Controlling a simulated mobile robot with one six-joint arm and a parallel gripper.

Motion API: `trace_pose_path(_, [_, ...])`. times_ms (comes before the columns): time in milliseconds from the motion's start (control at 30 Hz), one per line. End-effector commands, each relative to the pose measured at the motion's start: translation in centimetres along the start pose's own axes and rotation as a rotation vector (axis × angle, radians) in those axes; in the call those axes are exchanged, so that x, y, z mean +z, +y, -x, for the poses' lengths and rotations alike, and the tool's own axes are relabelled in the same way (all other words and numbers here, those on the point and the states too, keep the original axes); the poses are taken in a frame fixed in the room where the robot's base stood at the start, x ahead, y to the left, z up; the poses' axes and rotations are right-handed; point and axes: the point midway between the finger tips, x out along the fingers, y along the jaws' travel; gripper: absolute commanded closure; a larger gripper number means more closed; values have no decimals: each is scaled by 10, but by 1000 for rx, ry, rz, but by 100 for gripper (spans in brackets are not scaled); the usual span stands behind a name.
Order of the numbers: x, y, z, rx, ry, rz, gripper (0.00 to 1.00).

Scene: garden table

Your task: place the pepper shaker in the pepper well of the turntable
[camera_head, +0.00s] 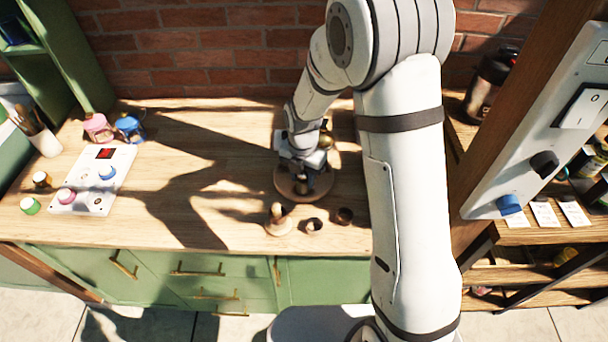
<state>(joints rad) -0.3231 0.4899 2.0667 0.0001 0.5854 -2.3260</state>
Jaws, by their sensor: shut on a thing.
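The turntable (283,190) is a round, light wooden disc on the wooden counter, right of centre. My gripper (303,180) points down over it, seen from behind and above. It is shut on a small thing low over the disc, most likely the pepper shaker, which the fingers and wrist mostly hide. I cannot tell whether the shaker touches the disc or which well is under it. A rounded brass-coloured thing (327,141) shows just behind my gripper, partly hidden by it.
A wooden piece with an upright knob (277,218) and two small dark cups (313,226) (344,215) stand in front of the turntable. A white control panel (98,183), pink jar (98,127) and blue jar (130,127) are at left. The counter's centre is clear. A post (525,110) stands at right.

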Motion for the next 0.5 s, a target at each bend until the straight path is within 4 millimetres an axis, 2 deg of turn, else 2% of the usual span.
trace_pose_path(400, [1,-1,-9,1,-1,-2,91])
trace_pose_path(433, [1,-1,-8,1,-1,-2,64])
trace_pose_path(500, [1,-1,-8,0,0,-3,59])
